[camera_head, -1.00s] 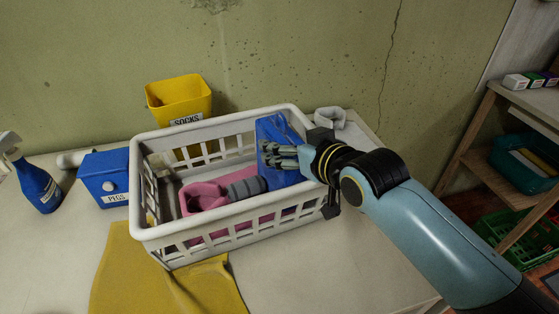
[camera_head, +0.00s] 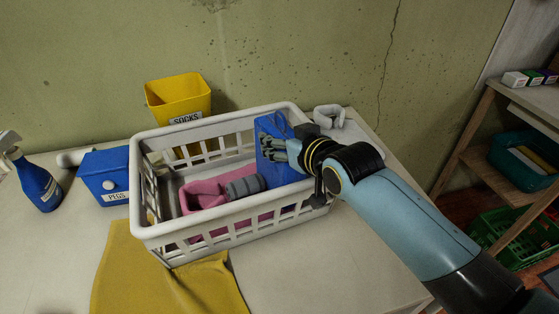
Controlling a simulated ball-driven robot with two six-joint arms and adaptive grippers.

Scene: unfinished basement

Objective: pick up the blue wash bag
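The blue wash bag (camera_head: 272,171) stands upright in the right end of the white laundry basket (camera_head: 142,232), with a blue loop at its top. My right gripper (camera_head: 272,147) reaches over the basket's right end from the right. Its grey fingers lie across the upper part of the bag and hide some of it. I cannot tell whether they grip the bag or only overlap it in this view. My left gripper is not in view.
A pink item (camera_head: 203,191) and a grey roll (camera_head: 245,187) lie in the basket. Around it are a yellow SOCKS bin (camera_head: 178,97), blue PEGS box (camera_head: 105,172), spray bottle (camera_head: 38,183), yellow cloth (camera_head: 150,275) and white roll (camera_head: 328,116). The front right tabletop is clear.

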